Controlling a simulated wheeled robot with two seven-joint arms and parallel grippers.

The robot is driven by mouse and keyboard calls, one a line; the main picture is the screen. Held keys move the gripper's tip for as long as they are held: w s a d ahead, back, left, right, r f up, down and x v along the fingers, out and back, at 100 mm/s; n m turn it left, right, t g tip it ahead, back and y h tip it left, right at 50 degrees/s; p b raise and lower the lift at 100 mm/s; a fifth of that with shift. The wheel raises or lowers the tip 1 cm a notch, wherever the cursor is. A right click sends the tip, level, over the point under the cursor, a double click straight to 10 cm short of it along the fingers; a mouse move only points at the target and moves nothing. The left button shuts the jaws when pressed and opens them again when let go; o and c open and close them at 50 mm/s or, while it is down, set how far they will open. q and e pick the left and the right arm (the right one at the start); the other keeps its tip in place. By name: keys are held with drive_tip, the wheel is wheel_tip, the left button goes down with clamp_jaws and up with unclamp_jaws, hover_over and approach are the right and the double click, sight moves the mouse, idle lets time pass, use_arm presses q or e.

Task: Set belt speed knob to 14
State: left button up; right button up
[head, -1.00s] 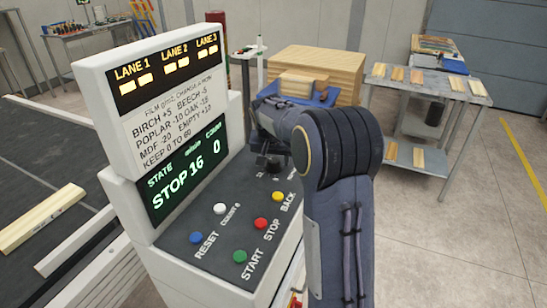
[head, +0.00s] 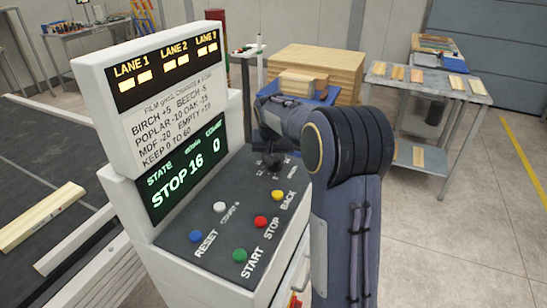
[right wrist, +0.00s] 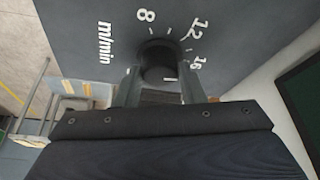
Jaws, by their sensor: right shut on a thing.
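The belt speed knob (right wrist: 158,57) is a dark round knob on the grey panel face, with the marks 8, 12 and 16 and the word m/min printed around it. My right gripper (right wrist: 162,82) is shut on the knob, one finger on each side. In the head view my right gripper (head: 273,160) reaches down to the far end of the panel, and it largely hides the knob. The knob's pointer is not clear enough to read. My left gripper is not in view.
The panel also carries a blue reset button (head: 196,236), a white button (head: 219,207), a green start button (head: 240,255), a red stop button (head: 260,222) and a yellow back button (head: 278,195). The lane sign (head: 165,70) stands upright behind them.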

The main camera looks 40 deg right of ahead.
drive_tip(key=shift+d+n+t+y+b, duration=0.15)
drive_tip(key=shift+n+t+y, duration=0.2)
drive_tip(key=shift+n, duration=0.75)
drive_tip(key=shift+n+t+y+b, duration=0.15)
drive_tip(key=shift+n+y, duration=0.3)
drive_tip(key=shift+n, duration=0.65)
drive_tip(key=o, duration=1)
drive_tip(key=shift+r, duration=0.1)
drive_tip(key=v, duration=0.7)
drive_tip(key=shift+s+r+b, duration=0.2)
drive_tip(key=shift+r+b, duration=0.1)
drive_tip(key=shift+r, duration=0.05)
